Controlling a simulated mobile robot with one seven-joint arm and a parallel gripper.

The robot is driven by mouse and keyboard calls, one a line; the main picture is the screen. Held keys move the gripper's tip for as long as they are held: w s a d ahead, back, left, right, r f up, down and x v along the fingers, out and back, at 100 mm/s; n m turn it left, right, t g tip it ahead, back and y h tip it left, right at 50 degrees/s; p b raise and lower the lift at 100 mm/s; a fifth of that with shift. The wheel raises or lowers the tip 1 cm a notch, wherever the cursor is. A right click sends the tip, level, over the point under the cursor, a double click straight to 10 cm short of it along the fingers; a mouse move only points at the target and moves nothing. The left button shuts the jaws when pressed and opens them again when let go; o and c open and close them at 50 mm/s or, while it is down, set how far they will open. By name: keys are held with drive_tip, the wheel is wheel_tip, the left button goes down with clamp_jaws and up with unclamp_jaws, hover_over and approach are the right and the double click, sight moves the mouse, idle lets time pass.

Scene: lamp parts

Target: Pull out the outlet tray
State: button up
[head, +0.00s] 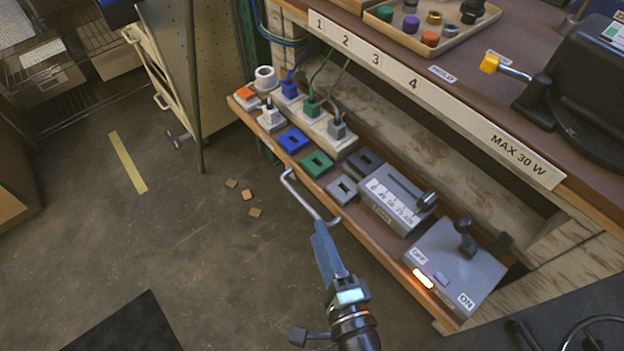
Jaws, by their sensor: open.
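The outlet tray (395,258) is a long brown wooden shelf below the workbench edge, and it sticks out in front of the bench. A bent metal handle (300,194) is on its front edge. My gripper (321,228) is open at the lower right end of this handle, its blue-grey fingers pointing up toward it. I cannot tell whether the handle's bar lies between the fingers or beside them. The tray carries a power strip with blue (289,88), green (312,106) and grey (337,127) plugs, several coloured plates, and two grey switch boxes.
The workbench label strip (440,101) overhangs the tray's back. A small bin of coloured knobs (432,20) and a dark lamp part (580,95) are on the bench. Several small wooden bits (247,195) lie on the floor. The floor left of the tray is mostly clear.

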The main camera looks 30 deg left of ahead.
drive_tip(key=v, duration=0.5)
drive_tip(key=shift+p, duration=0.3)
